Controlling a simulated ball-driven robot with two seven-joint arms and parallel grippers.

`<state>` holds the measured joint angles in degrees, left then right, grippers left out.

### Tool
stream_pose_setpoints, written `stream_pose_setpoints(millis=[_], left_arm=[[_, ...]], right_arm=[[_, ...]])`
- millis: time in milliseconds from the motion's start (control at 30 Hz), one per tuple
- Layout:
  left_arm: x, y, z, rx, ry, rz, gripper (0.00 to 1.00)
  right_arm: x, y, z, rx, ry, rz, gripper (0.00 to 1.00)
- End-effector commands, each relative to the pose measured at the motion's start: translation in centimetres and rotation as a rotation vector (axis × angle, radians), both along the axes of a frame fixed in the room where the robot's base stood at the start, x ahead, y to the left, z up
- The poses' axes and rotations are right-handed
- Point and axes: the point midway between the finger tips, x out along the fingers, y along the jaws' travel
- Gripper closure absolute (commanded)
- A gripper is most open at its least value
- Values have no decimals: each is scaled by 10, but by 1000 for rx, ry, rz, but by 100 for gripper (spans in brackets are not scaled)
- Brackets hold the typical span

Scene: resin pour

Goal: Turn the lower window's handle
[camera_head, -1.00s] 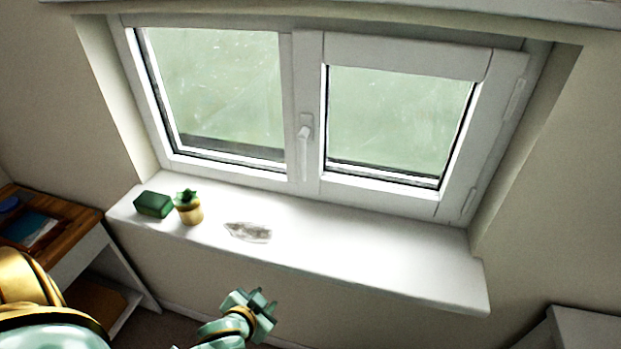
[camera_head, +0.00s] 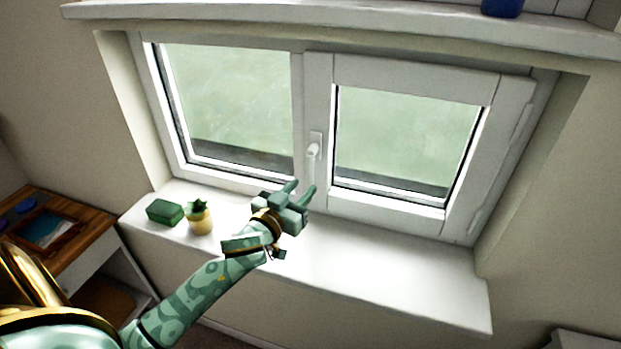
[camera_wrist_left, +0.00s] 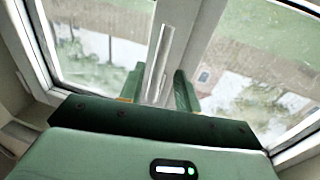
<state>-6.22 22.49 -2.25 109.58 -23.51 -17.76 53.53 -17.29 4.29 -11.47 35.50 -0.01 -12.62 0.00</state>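The white window handle (camera_head: 314,150) sits on the middle post of the lower window (camera_head: 405,140), between its two panes. Its upper part shows in the head view; its lower end is hard to make out there. My left gripper (camera_head: 300,190) is raised over the sill, just below the handle, fingers pointing up toward the window. In the left wrist view my left gripper (camera_wrist_left: 160,88) has its two green fingers spread apart, with the white handle lever (camera_wrist_left: 158,65) showing between them. I cannot tell whether either finger touches it. My right gripper is out of view.
The white sill (camera_head: 400,280) is clear on the right. A green box (camera_head: 164,212) and a small potted plant (camera_head: 199,217) stand left of my arm. A wooden desk (camera_head: 75,240) is at left. A ledge (camera_head: 350,32) above carries a blue object (camera_head: 502,8).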

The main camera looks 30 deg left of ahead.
Motion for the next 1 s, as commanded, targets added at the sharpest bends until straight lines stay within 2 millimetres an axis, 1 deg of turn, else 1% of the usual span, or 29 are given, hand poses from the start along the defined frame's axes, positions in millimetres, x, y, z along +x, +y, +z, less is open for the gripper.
stream_pose_setpoints(millis=[33,100,200,267,400,633,667,700,767,1000], left_arm=[[12,0,1,1,-2,0,67],[25,1,1,1,-1,0,67],[39,2,0,0,0,0,67],[44,2,0,0,0,0,67],[51,2,0,1,1,0,67],[51,2,-1,0,1,0,67],[51,2,-1,0,1,0,72],[51,2,-1,0,1,0,83],[51,2,-1,0,1,0,100],[51,1,-1,-6,0,0,100]], right_arm=[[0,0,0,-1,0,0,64],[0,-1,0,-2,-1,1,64],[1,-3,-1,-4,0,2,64],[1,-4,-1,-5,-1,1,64],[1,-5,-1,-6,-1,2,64],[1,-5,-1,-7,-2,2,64],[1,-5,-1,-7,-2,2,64],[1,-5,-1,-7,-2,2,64],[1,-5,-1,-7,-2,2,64],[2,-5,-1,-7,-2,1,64]])
